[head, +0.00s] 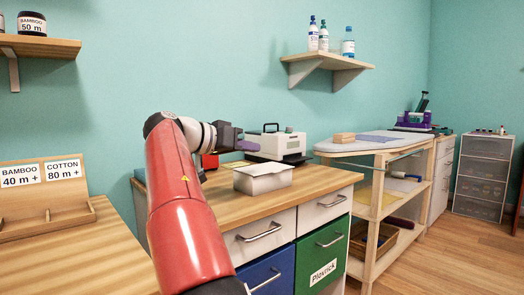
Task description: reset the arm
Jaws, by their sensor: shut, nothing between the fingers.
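My arm rises red in the middle of the head view and bends right at a black and white joint. My gripper (248,146), dark with purplish fingers, points right at the end of it. It is shut and empty. In the picture it appears above and left of a white box (263,179) on the wooden counter (230,208). I cannot tell how far it is from the box.
A white machine (278,147) with a handle stands behind the box. Drawers (323,254) are under the counter. A label stand (46,201) is on the left table. A shelf (326,62) with bottles hangs above. Wooden floor (435,262) is free at right.

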